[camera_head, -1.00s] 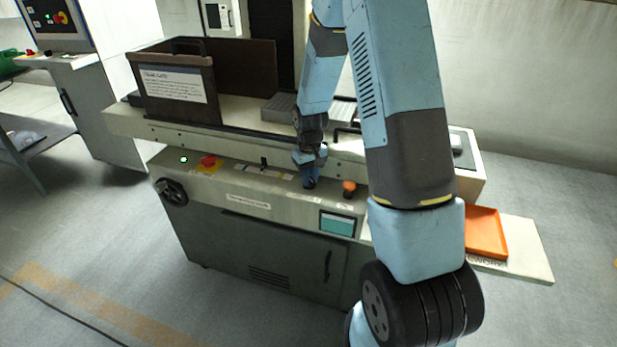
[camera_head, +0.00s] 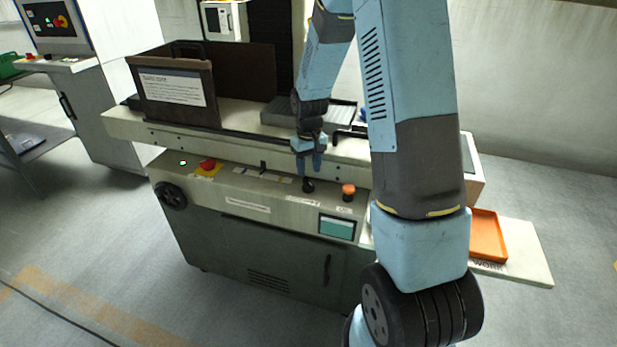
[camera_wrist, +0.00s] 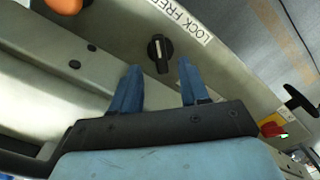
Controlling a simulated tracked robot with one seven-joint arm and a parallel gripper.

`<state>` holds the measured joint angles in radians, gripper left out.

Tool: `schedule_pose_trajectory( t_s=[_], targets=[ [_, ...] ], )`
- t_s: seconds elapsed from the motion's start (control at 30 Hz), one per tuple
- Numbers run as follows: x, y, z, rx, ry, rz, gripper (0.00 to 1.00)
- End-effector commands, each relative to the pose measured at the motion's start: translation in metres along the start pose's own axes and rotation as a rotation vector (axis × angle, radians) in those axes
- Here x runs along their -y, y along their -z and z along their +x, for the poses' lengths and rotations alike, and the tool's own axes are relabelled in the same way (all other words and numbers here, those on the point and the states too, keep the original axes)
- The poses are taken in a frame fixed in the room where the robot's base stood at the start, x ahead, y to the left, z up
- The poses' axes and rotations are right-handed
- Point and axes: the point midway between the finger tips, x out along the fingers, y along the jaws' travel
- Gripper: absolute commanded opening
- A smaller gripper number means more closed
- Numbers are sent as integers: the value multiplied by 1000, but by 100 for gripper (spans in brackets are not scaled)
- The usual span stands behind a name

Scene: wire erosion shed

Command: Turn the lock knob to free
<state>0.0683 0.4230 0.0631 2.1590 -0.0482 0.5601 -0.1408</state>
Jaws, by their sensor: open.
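The lock knob (camera_wrist: 160,53) is a black rotary knob with a pale pointer line, on the machine's sloping front panel. A label reading "LOCK FREE" (camera_wrist: 183,20) sits beside it in the wrist view. The knob also shows in the head view (camera_head: 308,186), just below my gripper (camera_head: 309,167). In the wrist view my gripper (camera_wrist: 160,88) is open, with its two blue fingers apart and nothing between them. The knob lies beyond the fingertips, apart from them. Its pointer appears to lie lengthwise across the label's line, but which word it marks I cannot tell.
An orange button (camera_head: 348,191) stands right of the knob, with a small screen (camera_head: 337,227) below. A red button on yellow (camera_head: 208,167) and a small lever (camera_head: 263,166) are to the left. The machine's bed rises behind. An orange tray (camera_head: 487,236) is at the right.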

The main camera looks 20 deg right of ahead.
Motion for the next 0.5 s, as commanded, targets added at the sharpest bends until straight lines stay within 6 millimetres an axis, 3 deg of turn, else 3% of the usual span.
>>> schedule_pose_trajectory(
  t_s=[0.2,0.5],
  targets=[
    [0,2,-45,-5,-1,0,45],
    [0,2,-80,-2,-1,-1,45]
  ],
)
